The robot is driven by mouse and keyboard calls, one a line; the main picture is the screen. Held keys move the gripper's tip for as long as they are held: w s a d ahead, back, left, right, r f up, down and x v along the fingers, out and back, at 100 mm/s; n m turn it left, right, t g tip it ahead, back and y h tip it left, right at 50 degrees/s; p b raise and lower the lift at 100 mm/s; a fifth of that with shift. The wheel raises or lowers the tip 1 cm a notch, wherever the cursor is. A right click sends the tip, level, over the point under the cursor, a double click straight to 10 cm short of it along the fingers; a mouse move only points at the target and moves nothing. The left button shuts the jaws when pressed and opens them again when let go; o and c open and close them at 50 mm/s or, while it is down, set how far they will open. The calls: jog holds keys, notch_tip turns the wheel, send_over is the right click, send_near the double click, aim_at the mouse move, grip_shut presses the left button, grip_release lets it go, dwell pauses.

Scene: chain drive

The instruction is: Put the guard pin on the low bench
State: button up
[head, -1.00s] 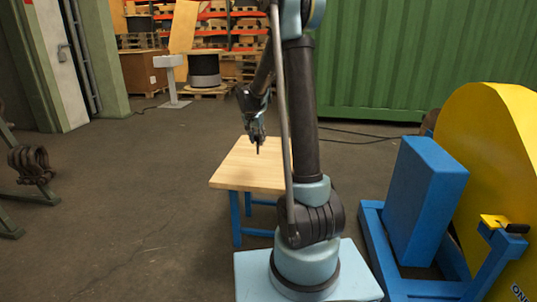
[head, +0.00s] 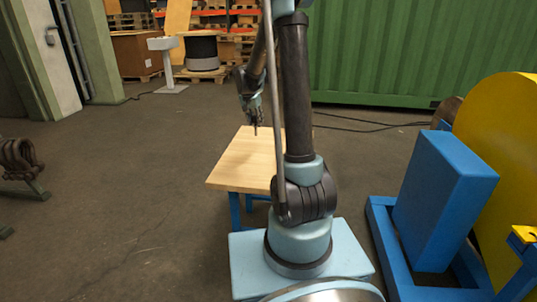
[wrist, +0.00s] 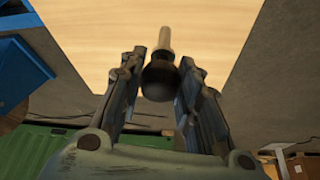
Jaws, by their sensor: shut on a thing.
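The guard pin (wrist: 160,80) has a dark round knob and a pale straight shank, which points away from my gripper. My gripper (wrist: 163,66) is shut on the knob between its two fingers in the wrist view. In the head view my gripper (head: 252,108) is above the low bench (head: 235,165), with the pin's thin dark tip pointing down. The low bench has a bare pale wooden top and blue legs. Its top (wrist: 110,25) also fills much of the wrist view. The pin looks apart from the bench top, but the gap is hard to judge.
A blue box-shaped block (head: 440,200) and a large yellow guard (head: 505,160) stand on a blue frame to the right. A green container (head: 385,60) is behind. Dark shackle-like hardware (head: 18,158) is at the far left. The floor left of the bench is clear.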

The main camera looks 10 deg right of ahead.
aim_at(256, 135)
jog(key=shift+f, duration=5)
jog(key=o, duration=1.1)
